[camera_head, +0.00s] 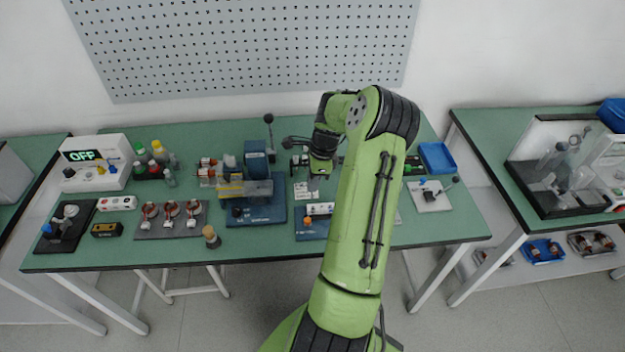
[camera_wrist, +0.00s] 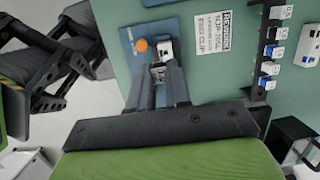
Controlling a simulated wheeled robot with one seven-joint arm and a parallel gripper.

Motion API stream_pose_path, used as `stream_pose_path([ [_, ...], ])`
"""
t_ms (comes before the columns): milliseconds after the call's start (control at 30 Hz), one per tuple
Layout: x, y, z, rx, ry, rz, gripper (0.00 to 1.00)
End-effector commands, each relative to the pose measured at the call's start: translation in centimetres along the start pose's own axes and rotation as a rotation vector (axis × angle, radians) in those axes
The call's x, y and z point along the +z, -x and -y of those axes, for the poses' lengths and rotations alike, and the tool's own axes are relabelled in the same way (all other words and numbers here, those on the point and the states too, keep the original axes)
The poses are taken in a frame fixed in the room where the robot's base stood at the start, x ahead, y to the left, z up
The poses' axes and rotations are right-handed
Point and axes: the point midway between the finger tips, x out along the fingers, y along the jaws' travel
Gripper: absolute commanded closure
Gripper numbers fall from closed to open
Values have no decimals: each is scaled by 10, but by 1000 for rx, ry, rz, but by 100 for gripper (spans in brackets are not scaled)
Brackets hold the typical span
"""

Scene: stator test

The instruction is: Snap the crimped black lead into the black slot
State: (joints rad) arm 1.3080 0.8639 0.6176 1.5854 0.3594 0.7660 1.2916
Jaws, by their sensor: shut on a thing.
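My gripper (camera_wrist: 160,76) points at the blue fixture in the wrist view. Its two dark fingers are shut on a small piece at their tips, which I take to be the black lead; its shape is mostly hidden between them. Just beyond the tips, a white connector block (camera_wrist: 164,48) sits on the blue fixture plate (camera_wrist: 130,38) beside an orange button (camera_wrist: 141,45). In the head view the same white block (camera_head: 320,208) and plate (camera_head: 311,232) lie left of my green arm, and my fingertips cannot be made out. I cannot single out the black slot.
A printed label (camera_wrist: 213,35) lies right of the fixture, then a black rack (camera_wrist: 262,75) of white-and-blue terminals. In the head view a blue machine (camera_head: 256,213) stands left of the fixture, and a blue tray (camera_head: 437,158) lies right of my arm on the green table (camera_head: 450,225).

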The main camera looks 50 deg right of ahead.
Motion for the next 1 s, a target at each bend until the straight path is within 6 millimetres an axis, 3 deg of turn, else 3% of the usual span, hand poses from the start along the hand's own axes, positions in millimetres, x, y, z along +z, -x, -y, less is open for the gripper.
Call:
stream_pose_path([
  [400,-9,-44,0,1,-1,1,100],
  [1000,-10,-44,2,0,0,0,100],
])
